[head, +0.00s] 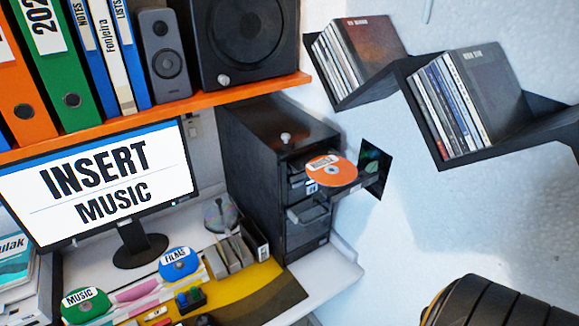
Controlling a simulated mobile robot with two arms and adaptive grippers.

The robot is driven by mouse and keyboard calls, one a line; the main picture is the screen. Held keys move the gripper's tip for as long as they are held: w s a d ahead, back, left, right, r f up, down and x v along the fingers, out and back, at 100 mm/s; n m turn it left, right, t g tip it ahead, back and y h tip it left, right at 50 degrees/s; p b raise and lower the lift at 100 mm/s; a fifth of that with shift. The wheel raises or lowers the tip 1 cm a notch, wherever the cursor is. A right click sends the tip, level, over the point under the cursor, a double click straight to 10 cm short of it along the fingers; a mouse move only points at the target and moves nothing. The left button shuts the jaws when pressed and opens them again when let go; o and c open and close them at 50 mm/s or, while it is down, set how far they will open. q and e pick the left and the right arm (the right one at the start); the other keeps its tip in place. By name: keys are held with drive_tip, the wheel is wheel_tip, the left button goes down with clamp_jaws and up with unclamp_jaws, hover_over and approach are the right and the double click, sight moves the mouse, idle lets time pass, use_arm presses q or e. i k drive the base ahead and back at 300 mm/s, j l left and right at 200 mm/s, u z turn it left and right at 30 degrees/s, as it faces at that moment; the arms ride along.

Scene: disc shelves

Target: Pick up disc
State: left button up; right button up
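An orange disc (332,170) with a white label lies on the open tray at the front of the black drive tower (265,160). A blue disc (178,263) labelled FILMS and a green disc (86,305) labelled MUSIC stand on the desk below the monitor. Neither gripper can be seen, so no disc is shown held.
The monitor (100,185) reads INSERT MUSIC. An orange shelf (150,112) with binders and speakers hangs above. Black zigzag wall shelves (505,143) hold cases. A dark ribbed object (490,303), unclear what, fills the lower right.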

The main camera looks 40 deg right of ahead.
sight(324, 170)
drive_tip(key=i+j+z, duration=0.55)
drive_tip(key=j, duration=0.2)
drive_tip(key=k+z, duration=0.1)
drive_tip(key=z, duration=2.45)
